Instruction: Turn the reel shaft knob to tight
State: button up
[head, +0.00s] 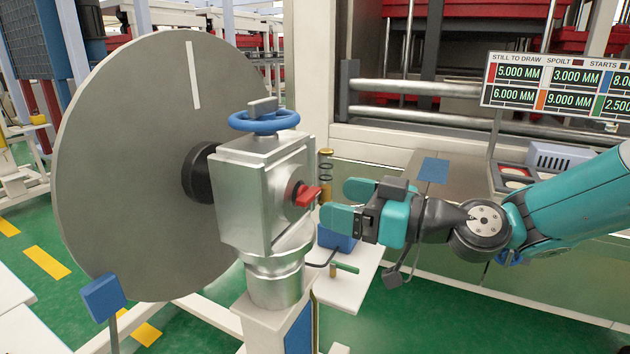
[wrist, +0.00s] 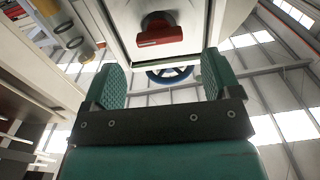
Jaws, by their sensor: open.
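The reel shaft knob (head: 306,195) is a red bar-shaped handle on the side face of a grey metal housing (head: 262,195). It also shows in the wrist view as a red bar (wrist: 160,37), lying nearly level, beyond the fingertips and between them. My gripper (head: 343,204) is open and empty, with teal fingers pointing at the knob from the right. In the wrist view the two textured fingers (wrist: 165,75) stand wide apart, one on each side of the knob. They appear apart from it. Any tight or loose marking is not legible.
A large grey reel disc (head: 130,170) stands left of the housing. A blue handwheel (head: 264,120) tops the housing. Below my gripper is a white shelf (head: 345,290) with a blue box and a green-handled part (head: 345,267). A brass-topped post (head: 326,165) stands close behind the fingers.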

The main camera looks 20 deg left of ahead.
aim_at(314, 195)
jog(key=a+p, duration=0.1)
jog(key=a, duration=0.4)
jog(key=shift+w+a, duration=0.15)
jog(key=c, duration=0.9)
